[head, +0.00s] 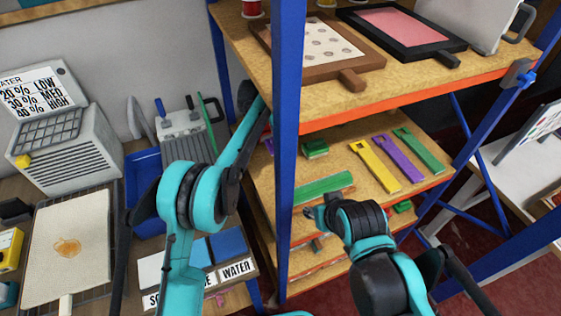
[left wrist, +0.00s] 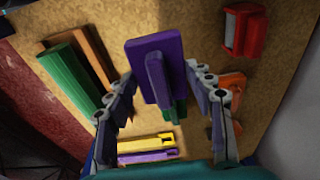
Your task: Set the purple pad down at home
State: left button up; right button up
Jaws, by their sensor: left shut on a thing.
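The purple pad (left wrist: 137,52), a flat plate with a raised bar handle, fills the middle of the left wrist view. My left gripper (left wrist: 160,78) is shut on it, with a finger on either side. In the head view my left arm reaches toward the shelf behind the blue post, and its gripper is mostly hidden there. Whether the pad touches the shelf board is unclear. My right gripper (head: 318,212) is in front of the lower shelves; its finger opening is too small to judge.
The shelf board (left wrist: 225,75) also bears a long green block (left wrist: 68,75), a red block (left wrist: 243,30), and yellow (head: 375,165), purple (head: 400,158) and green (head: 418,150) strip tools. A green piece (left wrist: 175,110) lies below the pad. The blue post (head: 288,150) stands close to my left arm.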

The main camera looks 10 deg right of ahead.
pick_arm(q)
jog(key=shift+w+f, duration=0.1)
jog(key=shift+f, duration=0.1)
notch_tip(320, 180, down, 9)
jog(key=b, duration=0.3)
jog(key=shift+f, duration=0.15)
jog(key=shift+c, duration=0.9)
jog(key=o, duration=0.9)
jog(key=shift+f, duration=0.1)
jog(key=o, duration=0.3)
jog(key=shift+d, duration=0.1)
